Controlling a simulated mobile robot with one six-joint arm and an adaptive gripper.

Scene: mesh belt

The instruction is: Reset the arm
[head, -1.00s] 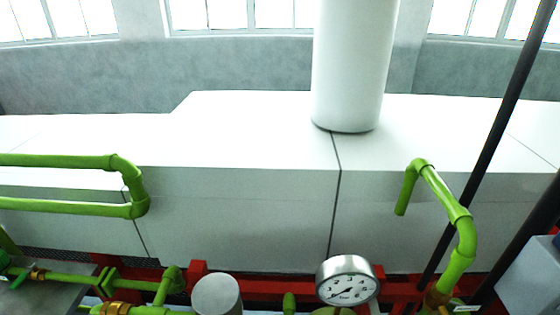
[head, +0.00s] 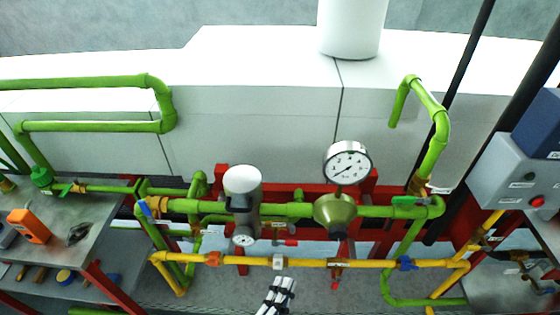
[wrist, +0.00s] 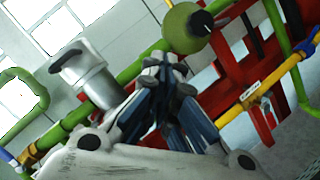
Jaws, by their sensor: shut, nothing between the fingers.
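My gripper (head: 279,290) shows at the bottom edge of the head view, its black and white fingers pointing up and empty. In the wrist view the gripper (wrist: 165,66) is shut, with its fingertips together in front of the pipework. The rest of my arm is out of the head view. I cannot tell how far the fingers are from the pipes.
Green pipes (head: 375,211) carry a pressure gauge (head: 347,163) and a grey-white cylinder (head: 243,185). A yellow pipe (head: 330,263) runs below them. A metal bench (head: 75,215) stands left, a grey control box (head: 523,180) right. Open floor shows at the bottom.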

